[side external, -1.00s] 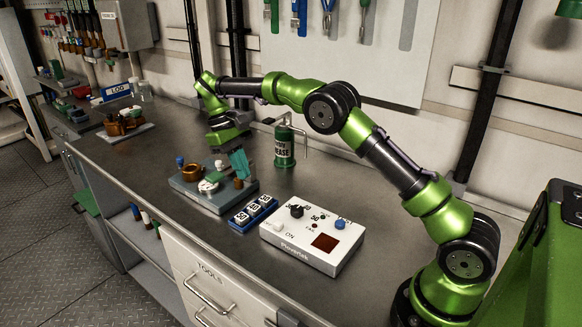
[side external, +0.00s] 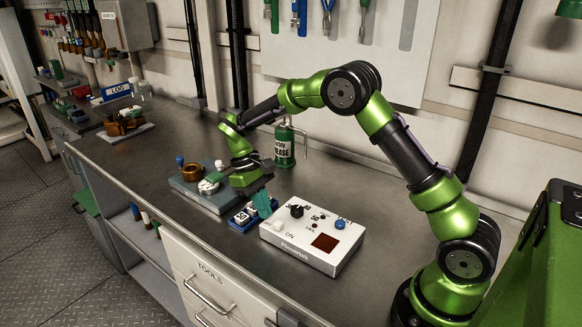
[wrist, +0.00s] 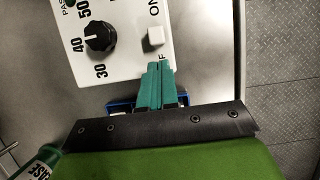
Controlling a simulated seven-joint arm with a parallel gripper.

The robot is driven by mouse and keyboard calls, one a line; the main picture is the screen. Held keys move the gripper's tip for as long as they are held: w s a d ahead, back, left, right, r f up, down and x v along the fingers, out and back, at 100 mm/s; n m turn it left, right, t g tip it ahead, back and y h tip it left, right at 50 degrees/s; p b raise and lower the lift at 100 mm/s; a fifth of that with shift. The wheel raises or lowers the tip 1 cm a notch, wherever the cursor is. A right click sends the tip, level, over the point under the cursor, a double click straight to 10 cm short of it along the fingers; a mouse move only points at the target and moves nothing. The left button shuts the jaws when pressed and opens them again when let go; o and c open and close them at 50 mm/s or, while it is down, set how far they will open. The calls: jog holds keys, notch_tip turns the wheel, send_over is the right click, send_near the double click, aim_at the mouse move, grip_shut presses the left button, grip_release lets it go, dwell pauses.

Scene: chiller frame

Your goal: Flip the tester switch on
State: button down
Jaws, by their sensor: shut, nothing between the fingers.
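The tester is a white box (side external: 300,252) on the bench with a black dial, a blue button, a dark red window and a small white switch (side external: 278,226) beside the ON label. In the wrist view the switch (wrist: 155,36) is a white square between ON and a mostly hidden label ending in F. My gripper (side external: 265,207) has teal fingers, shut and empty, pointing down by the tester's left edge. In the wrist view my fingertips (wrist: 160,66) overlap the tester's edge just below the switch. A small gap shows between them and the switch.
A blue tray (side external: 235,224) with number blocks sits beside the tester, partly under my gripper. A grey fixture (side external: 208,203) with several parts lies left of it. A green grease can (side external: 284,150) stands behind. The bench right of the tester is clear.

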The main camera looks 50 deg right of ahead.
jog(key=shift+s, duration=0.65)
